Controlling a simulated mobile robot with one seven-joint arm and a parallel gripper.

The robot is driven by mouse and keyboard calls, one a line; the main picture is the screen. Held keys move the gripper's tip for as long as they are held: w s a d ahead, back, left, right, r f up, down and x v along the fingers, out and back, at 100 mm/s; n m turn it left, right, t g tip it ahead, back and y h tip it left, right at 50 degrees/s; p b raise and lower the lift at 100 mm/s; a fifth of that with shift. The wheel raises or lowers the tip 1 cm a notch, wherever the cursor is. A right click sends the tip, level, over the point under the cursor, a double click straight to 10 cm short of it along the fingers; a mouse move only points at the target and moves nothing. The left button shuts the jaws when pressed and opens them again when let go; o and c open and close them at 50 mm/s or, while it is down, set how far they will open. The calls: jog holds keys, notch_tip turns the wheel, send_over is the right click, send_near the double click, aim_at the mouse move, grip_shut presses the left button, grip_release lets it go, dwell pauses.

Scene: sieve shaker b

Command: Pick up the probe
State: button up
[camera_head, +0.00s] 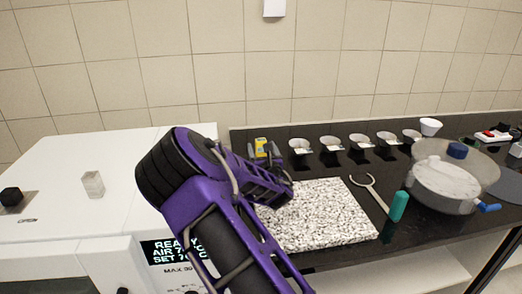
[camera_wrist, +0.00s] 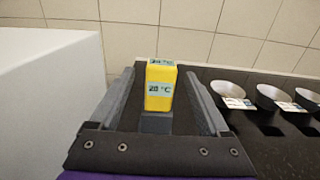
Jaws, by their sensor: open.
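The probe looks to be the yellow upright block with pale display panels (camera_wrist: 160,88) in the wrist view; its front reads about "20 °C". It has a grey lower part and stands near the back wall. In the head view it shows small and yellow (camera_head: 260,146) just beyond my arm, its lower part hidden. My gripper (camera_wrist: 160,74) is open, with one grey finger on each side of the probe and a visible gap on both sides. In the head view my purple arm reaches over the counter toward it, and the fingers are hard to make out.
Several metal cups with labels (camera_head: 331,143) stand in a row right of the probe. A speckled slab (camera_head: 325,215), a wrench-like tool with a green handle (camera_head: 398,206) and a large pan (camera_head: 447,185) lie nearer and right. A white machine (camera_head: 75,215) rises at left.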

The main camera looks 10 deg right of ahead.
jog(key=shift+w, duration=2.6)
grip_shut()
